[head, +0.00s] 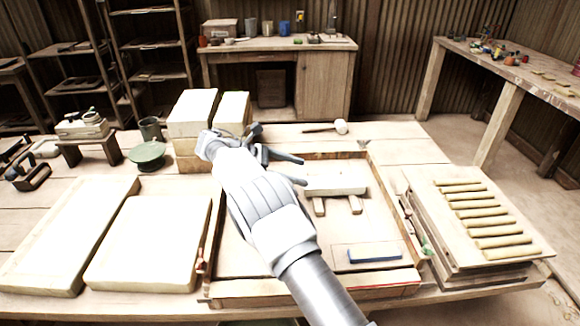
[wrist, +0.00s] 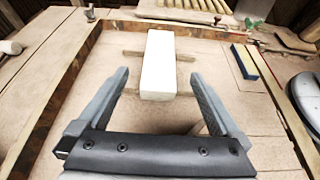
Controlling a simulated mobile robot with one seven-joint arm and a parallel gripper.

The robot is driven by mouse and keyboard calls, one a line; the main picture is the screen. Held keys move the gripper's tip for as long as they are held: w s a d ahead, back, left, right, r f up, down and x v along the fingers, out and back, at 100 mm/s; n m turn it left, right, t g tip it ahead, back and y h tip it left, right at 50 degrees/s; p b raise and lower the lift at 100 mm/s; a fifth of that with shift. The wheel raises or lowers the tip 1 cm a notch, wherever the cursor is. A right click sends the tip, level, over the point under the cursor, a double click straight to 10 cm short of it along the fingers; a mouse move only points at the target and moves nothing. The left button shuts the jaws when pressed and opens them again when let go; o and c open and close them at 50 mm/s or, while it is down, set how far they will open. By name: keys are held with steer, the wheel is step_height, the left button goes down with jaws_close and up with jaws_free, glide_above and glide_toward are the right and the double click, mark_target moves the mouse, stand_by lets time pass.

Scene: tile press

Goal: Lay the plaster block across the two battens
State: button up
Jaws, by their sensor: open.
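The plaster block (head: 336,184) is a pale oblong lying flat across the two battens inside a wooden-framed tray (head: 262,262). The ends of the left batten (head: 319,206) and right batten (head: 355,204) stick out from under its near side. My gripper (head: 304,171) is open and empty at the block's left end. In the wrist view its fingers (wrist: 159,76) are spread on either side of the block's near end, apart from it.
A blue bar (head: 375,255) lies at the tray's front right. Boards with several rolls (head: 490,215) are stacked to the right. Tall pale blocks (head: 193,113) stand behind my wrist; large slabs (head: 150,245) lie left. A mallet (head: 340,127) lies behind the tray.

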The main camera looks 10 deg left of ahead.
steer(key=shift+v, duration=0.9)
steer(key=s+d+r+m+g+y, duration=0.15)
steer(key=d+r+m+y, duration=0.25)
steer(key=d+r, duration=0.65)
steer(key=s+d+r+m+y, duration=0.4)
steer(key=s+d+r+m, duration=0.15)
steer(key=s+d, duration=0.35)
steer(key=s+d+f+m+t+y, duration=0.1)
steer(key=s+m, duration=0.4)
steer(key=s, duration=0.7)
steer(key=s+d+f+m+t+y, duration=0.1)
steer(key=s+d+m+t+y, duration=0.2)
steer(key=s, duration=0.9)
steer(key=m+y, duration=0.1)
steer(key=m, duration=0.1)
steer(key=shift+s+f+m, duration=0.2)
steer(key=shift+s+m, duration=0.05)
steer(key=shift+m, duration=0.1)
